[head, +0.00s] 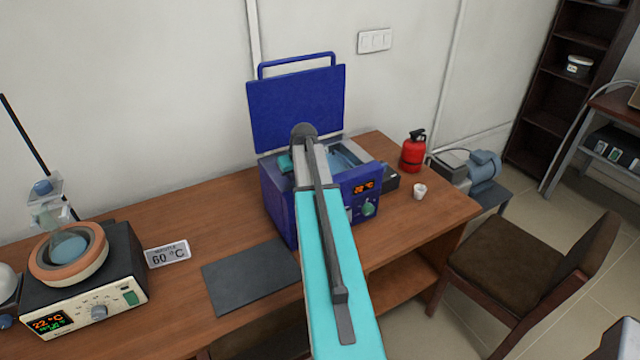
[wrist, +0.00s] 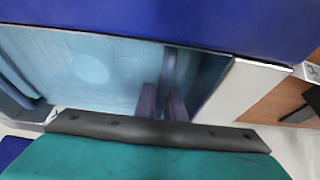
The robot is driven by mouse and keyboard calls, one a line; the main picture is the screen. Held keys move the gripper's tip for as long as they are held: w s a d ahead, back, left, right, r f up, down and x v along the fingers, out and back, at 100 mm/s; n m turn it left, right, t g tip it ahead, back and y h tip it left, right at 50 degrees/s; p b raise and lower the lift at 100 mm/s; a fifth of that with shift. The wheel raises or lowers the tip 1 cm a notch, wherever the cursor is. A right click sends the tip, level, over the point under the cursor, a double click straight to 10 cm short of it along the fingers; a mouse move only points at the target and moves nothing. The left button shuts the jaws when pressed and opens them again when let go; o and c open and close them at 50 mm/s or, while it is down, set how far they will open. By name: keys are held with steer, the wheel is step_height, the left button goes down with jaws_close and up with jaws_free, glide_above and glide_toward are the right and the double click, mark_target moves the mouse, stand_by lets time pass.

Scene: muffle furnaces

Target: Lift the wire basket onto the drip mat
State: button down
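A blue water bath (head: 276,203) stands on the wooden bench with its blue lid (head: 297,108) raised. My arm reaches over it and covers much of its opening in the head view. In the wrist view the pale blue bath interior (wrist: 90,75) fills the upper left. My gripper (wrist: 162,102) is over or in the bath; two dark purplish upright shapes there look like its fingers, but their gap is unclear. I cannot make out the wire basket clearly in either view. The dark drip mat (head: 250,278) lies flat and bare on the bench, left of the bath.
A heating unit (head: 95,285) with a bowl and glassware stands at the left, beside a 60 °C sign (head: 168,254). A red extinguisher (head: 413,152) and white cup (head: 420,191) are right of the bath. A chair (head: 520,255) stands at the right.

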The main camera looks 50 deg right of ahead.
steer(key=shift+r, duration=0.2)
stand_by(0.3)
step_height(320, 180, up, 18)
steer(key=b, duration=0.4)
stand_by(0.5)
steer(key=shift+a+f, duration=0.1)
steer(key=shift+f, duration=0.05)
stand_by(0.4)
